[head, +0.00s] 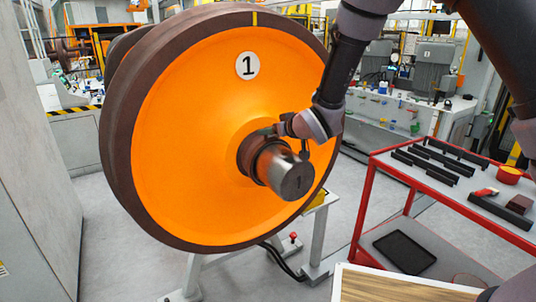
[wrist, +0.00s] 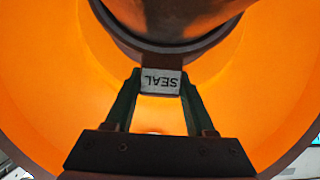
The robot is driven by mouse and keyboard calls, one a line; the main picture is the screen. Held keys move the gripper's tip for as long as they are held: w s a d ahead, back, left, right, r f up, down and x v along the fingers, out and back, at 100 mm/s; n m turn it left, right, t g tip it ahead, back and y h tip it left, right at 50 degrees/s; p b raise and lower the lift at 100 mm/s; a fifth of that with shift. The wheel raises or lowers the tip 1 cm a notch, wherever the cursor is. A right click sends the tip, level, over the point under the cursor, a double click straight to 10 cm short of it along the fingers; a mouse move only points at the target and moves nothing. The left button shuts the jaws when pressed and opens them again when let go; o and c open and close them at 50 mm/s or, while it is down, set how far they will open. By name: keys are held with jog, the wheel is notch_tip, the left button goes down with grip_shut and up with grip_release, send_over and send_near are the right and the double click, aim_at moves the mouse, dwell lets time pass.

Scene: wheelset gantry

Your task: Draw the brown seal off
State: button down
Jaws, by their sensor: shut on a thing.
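The brown seal (wrist: 125,42) is a dark ring around the axle in the wrist view. Its tab bears a white label (wrist: 160,81) reading SEAL, upside down. My gripper (wrist: 160,90) has its two green fingers on either side of this tab and is shut on it. In the head view the seal (head: 247,156) is a dark ring at the root of the grey axle end (head: 286,174), close to the orange wheel (head: 190,130) marked 1. My gripper (head: 278,129) reaches it from the upper right; its fingertips are hard to make out there.
A red cart (head: 385,160) with several black bars and small parts stands at the right. A wooden-topped surface (head: 390,288) is at the bottom. A grey cabinet (head: 35,170) borders the left.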

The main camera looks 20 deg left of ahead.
jog(key=shift+s+d, duration=1)
jog(key=shift+d, duration=0.15)
jog(key=shift+s+d, duration=1.6)
jog(key=shift+d, duration=0.3)
jog(key=shift+s+d+r, duration=0.1)
jog(key=shift+s+d, duration=1.55)
jog(key=shift+d, duration=0.25)
jog(key=shift+d, duration=0.1)
